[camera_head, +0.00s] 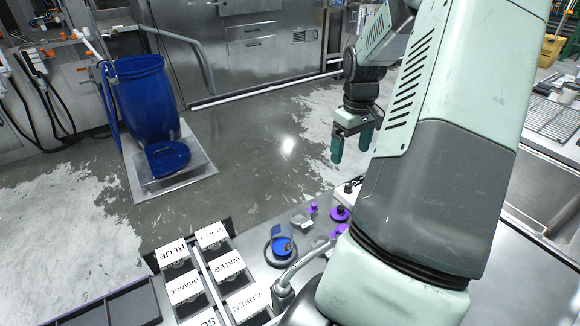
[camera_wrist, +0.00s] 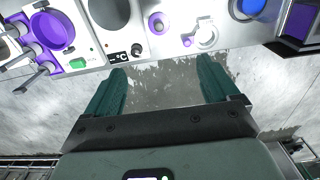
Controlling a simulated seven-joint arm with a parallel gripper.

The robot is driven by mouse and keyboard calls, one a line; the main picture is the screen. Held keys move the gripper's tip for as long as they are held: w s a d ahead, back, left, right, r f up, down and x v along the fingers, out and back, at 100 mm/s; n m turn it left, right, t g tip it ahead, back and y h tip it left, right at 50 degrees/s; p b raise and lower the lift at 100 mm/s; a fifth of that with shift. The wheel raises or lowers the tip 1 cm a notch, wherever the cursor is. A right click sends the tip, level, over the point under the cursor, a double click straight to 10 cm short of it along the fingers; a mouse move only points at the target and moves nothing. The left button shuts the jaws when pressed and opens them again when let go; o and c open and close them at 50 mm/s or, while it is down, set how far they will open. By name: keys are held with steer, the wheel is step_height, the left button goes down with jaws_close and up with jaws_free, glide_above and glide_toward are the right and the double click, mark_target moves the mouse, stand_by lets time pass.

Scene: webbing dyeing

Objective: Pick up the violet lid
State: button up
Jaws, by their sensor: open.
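A small round violet piece with a dark knob, which looks like the violet lid (camera_head: 339,214), lies on the grey worktop in the head view, just left of my arm. It seems to be the violet ring with a grey centre (camera_wrist: 157,28) near the top middle of the wrist view. My gripper (camera_head: 352,153) hangs beyond the worktop's far edge, fingers down, open and empty, apart from the lid. In the wrist view its two green fingers (camera_wrist: 162,68) are spread wide with only floor between them. My arm hides part of the worktop in the head view.
A white control box (camera_wrist: 108,52) with a green button and black knob stands near the lid. A larger violet dish (camera_wrist: 52,30) is farther left. A blue item (camera_head: 282,250) and labelled bins (camera_head: 212,285) stand left of the lid in the head view.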

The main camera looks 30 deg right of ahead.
steer(key=f+m, duration=0.1)
steer(key=m, duration=1.7)
glide_above(341, 207)
steer(key=f, duration=1.6)
steer(key=shift+w, duration=0.3)
steer(key=shift+s+a+f, duration=0.1)
steer(key=shift+s+f, duration=0.1)
steer(key=shift+f, duration=1.2)
steer(key=shift+s+f, duration=0.15)
steer(key=shift+f, duration=1.25)
steer(key=shift+c, duration=0.3)
